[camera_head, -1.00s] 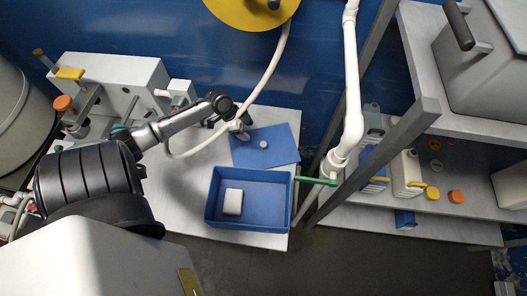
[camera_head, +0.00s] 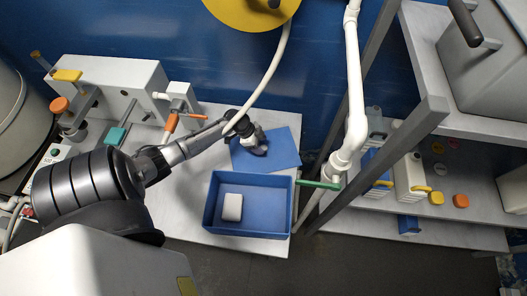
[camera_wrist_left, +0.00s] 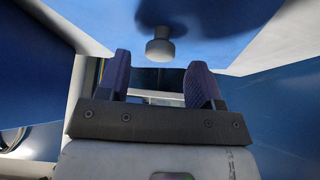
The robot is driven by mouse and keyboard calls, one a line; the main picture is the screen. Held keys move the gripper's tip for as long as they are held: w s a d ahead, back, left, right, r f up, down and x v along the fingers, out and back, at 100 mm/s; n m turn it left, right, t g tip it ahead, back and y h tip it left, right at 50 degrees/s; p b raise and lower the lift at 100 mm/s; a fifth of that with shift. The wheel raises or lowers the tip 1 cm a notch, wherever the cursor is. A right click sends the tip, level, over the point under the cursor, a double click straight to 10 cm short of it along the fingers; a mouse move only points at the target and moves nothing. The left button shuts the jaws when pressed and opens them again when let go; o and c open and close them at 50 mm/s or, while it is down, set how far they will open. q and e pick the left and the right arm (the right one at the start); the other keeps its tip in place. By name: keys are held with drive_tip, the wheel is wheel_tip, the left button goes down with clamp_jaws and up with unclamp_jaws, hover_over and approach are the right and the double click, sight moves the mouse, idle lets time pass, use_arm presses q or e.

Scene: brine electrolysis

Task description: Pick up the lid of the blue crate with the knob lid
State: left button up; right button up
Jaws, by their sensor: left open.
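The lid (camera_head: 286,148) is a flat blue plate lying on the pale bench just behind the open blue crate (camera_head: 266,207). My left gripper (camera_head: 259,148) is over the lid in the head view and hides its knob. My left gripper (camera_wrist_left: 160,65) is open there, with a dark finger on each side and nothing held. My right gripper is in neither view.
A white block (camera_head: 232,207) lies inside the crate. A white hose (camera_head: 270,70) hangs across the arm near the wrist. A white vertical pipe (camera_head: 355,90) and a shelf frame (camera_head: 418,120) with bottles stand to the right. A white apparatus (camera_head: 110,82) is at the left.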

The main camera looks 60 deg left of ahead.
sight(264, 148)
use_arm(q)
drive_tip(key=shift+x, duration=1.65)
drive_tip(key=c, duration=1)
drive_tip(key=shift+r, duration=0.1)
